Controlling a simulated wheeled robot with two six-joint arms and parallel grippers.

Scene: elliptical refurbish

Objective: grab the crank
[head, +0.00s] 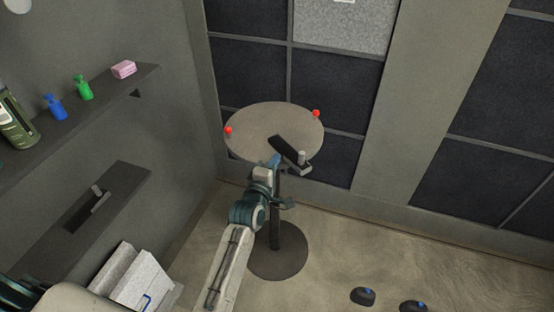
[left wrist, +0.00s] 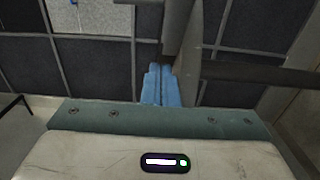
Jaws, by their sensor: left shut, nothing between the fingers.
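The crank (head: 288,149) is a dark flat bar on the face of a round grey-brown disc (head: 265,125). A short light-grey knob (head: 301,157) stands at the bar's lower right end. My left gripper (head: 274,161) has its blue fingers together just left of the bar's lower part, close to the disc's lower edge. Whether it touches the crank I cannot tell. The left wrist view shows the blue fingers (left wrist: 161,86) shut and empty, with a dark upright bar (left wrist: 178,30) just beyond their tips. My right gripper is not in view.
The disc stands on a post with a round base (head: 278,258) and has red balls (head: 228,131) (head: 316,113) at its rim. Left wall shelves (head: 60,140) hold bottles and a pink block. Dark objects (head: 363,296) lie on the floor at the lower right.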

